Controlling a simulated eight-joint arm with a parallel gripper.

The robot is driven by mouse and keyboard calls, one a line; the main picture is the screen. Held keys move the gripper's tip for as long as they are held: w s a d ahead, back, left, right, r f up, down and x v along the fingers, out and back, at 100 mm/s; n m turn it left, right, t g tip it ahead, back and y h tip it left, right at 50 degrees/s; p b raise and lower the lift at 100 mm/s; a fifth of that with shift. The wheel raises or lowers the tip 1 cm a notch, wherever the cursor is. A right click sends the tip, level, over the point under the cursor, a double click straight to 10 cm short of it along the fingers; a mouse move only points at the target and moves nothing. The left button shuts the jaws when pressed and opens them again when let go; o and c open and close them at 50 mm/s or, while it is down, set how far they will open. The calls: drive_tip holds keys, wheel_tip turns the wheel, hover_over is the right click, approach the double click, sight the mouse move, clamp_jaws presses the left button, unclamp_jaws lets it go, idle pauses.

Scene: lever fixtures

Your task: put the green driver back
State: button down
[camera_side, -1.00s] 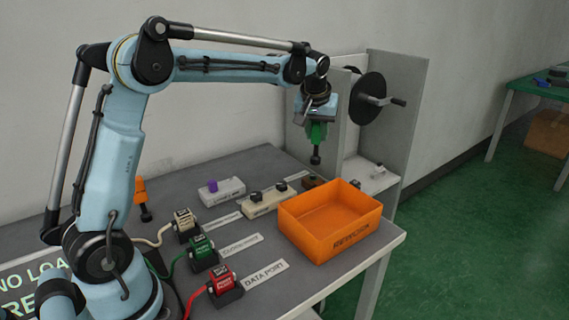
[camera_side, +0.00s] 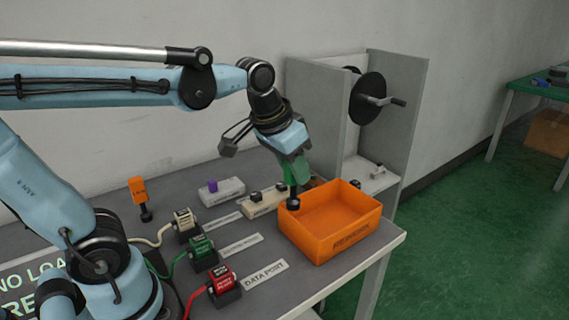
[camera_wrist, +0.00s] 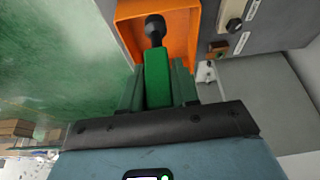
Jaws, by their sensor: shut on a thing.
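The green driver (camera_wrist: 158,80) has a green handle and a dark shaft with a black round end. My gripper (camera_wrist: 157,95) is shut on its handle, one finger on each side. In the wrist view that end lies over the bin (camera_wrist: 124,28). I cannot tell its exact height above the bin.
An orange tool (camera_side: 139,190) stands at the table's left. Beige, green (camera_side: 203,248) and red (camera_side: 223,280) plugs sit at the front. Light switch blocks (camera_side: 222,190) stand behind. A grey panelled fixture with a black crank wheel (camera_side: 368,100) rises at the back right.

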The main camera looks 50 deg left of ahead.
drive_tip(key=s+d+m+h, duration=0.2)
drive_tip(key=s+d+m, duration=0.2)
drive_tip(key=s+d, duration=0.65)
drive_tip(key=shift+m, duration=0.4)
drive_tip(key=shift+w+a+f, duration=0.55)
drive_tip(key=shift+a+f, duration=1.4)
drive_tip(key=shift+f, duration=0.05)
drive_tip(key=shift+w+a+f, duration=0.5)
drive_tip(key=shift+a+f, duration=1.45)
drive_tip(key=shift+f, duration=0.05)
drive_tip(key=shift+w+a+f, duration=0.55)
drive_tip(key=shift+a+f, duration=1.4)
drive_tip(key=shift+f, duration=0.05)
drive_tip(key=c, duration=0.8)
unclamp_jaws()
drive_tip(key=shift+f, duration=0.1)
drive_tip(key=shift+c, duration=0.2)
